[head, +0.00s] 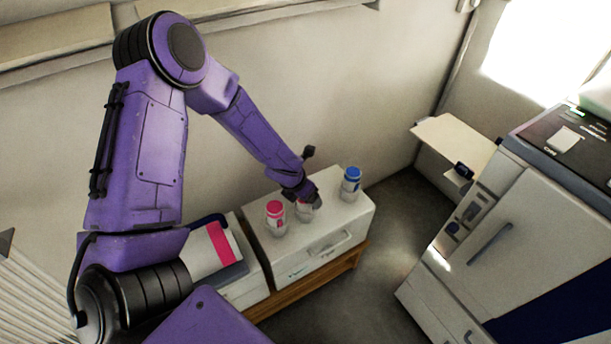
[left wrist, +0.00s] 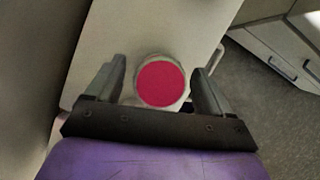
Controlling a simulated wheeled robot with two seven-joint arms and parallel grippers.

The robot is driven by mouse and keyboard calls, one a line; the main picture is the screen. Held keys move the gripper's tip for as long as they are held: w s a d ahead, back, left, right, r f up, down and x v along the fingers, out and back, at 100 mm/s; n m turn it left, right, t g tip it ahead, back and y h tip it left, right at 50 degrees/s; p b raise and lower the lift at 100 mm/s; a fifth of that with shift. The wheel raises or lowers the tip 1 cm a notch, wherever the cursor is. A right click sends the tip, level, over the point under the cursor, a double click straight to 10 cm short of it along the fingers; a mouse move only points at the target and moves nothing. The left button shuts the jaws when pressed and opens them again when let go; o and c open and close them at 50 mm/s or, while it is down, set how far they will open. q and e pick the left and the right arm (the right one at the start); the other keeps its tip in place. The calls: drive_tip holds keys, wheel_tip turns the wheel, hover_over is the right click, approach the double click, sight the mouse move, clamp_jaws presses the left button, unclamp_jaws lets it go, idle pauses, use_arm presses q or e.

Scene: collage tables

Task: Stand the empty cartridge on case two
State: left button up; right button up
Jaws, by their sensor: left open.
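I cannot read case numbers or tell which cartridge is empty. My right gripper is out of view.
Another white case (head: 246,290) stands to the left, with a dark blue item and a pink-striped white item (head: 222,243) above it. A wooden bench (head: 350,262) carries the cases. A large printer-like cabinet (head: 500,220) stands right, with a side shelf (head: 455,140). Floor lies between.

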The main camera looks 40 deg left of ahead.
use_arm(q)
drive_tip(key=p+v, duration=0.4)
drive_tip(key=v, duration=0.7)
drive_tip(key=shift+r+p, duration=0.2)
drive_tip(key=shift+p, duration=0.15)
drive_tip(key=shift+s, duration=0.15)
